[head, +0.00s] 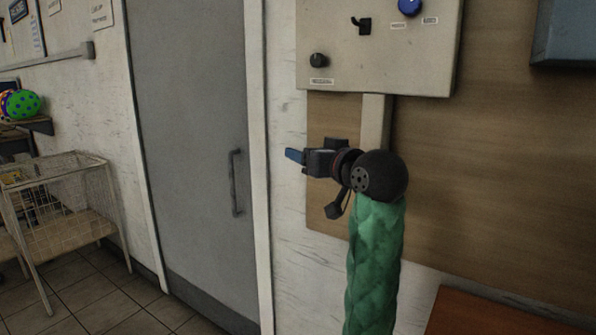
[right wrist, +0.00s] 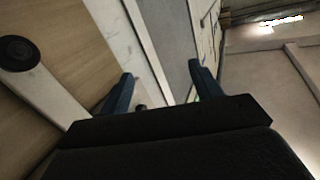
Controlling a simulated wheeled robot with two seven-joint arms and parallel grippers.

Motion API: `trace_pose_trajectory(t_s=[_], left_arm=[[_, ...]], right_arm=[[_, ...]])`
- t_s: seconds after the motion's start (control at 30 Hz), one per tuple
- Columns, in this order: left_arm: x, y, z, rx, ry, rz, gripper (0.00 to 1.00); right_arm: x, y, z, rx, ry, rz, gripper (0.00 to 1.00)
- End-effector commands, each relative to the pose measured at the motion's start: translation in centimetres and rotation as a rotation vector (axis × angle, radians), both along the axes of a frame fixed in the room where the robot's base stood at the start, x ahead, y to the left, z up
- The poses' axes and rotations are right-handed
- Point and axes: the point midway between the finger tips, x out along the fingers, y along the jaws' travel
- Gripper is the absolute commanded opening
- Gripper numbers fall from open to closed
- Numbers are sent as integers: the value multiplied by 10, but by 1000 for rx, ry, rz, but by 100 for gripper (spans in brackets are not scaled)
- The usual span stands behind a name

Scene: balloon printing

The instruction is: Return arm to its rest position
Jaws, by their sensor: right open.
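My right arm, in a green padded sleeve, rises from the bottom of the head view. Its right gripper (head: 294,155) is raised in front of the wall, with its blue fingers pointing left towards the grey door (head: 190,130). In the right wrist view the two blue fingers of the right gripper (right wrist: 162,88) stand apart with nothing between them. My left gripper is not in view.
A pale control box (head: 385,65) with a blue button, a black switch and a black knob hangs just above the right gripper. A wooden panel (head: 480,150) is behind the arm. A wire cart (head: 70,190) stands at the left. The tiled floor before the door looks clear.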

Motion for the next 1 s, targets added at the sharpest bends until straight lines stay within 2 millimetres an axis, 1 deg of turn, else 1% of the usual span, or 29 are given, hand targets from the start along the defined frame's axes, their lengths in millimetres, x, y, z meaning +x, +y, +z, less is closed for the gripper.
trace_pose_trajectory(t_s=[0.03, 0.07, 0.1, 0.17, 0.2, 0.27, 0.3, 0.37, 0.4, 0.6, 0.77, 0.8, 0.87, 1.0], left_arm=[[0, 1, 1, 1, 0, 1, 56], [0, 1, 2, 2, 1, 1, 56], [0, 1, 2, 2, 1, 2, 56], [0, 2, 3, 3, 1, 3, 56], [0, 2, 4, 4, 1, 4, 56], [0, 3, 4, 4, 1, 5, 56], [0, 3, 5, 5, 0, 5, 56], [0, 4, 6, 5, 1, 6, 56], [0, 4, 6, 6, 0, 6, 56], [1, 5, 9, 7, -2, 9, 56], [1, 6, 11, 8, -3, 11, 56], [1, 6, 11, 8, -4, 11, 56], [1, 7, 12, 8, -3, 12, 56], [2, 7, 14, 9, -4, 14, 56]], right_arm=[[-1, -7, -27, -26, 45, -25, 64], [-1, -11, -43, -42, 73, -39, 64], [-3, -17, -63, -62, 107, -58, 64], [-6, -25, -91, -87, 156, -84, 64], [-9, -29, -110, -102, 188, -100, 64], [-15, -37, -137, -125, 233, -122, 64], [-19, -42, -155, -139, 263, -137, 64], [-26, -48, -180, -159, 303, -156, 64], [-31, -52, -197, -171, 329, -168, 64], [-60, -70, -273, -224, 439, -214, 64], [-89, -81, -329, -264, 524, -232, 64], [-98, -84, -343, -274, 545, -234, 64], [-111, -87, -363, -288, 577, -234, 64], [-143, -91, -409, -318, 657, -226, 64]])
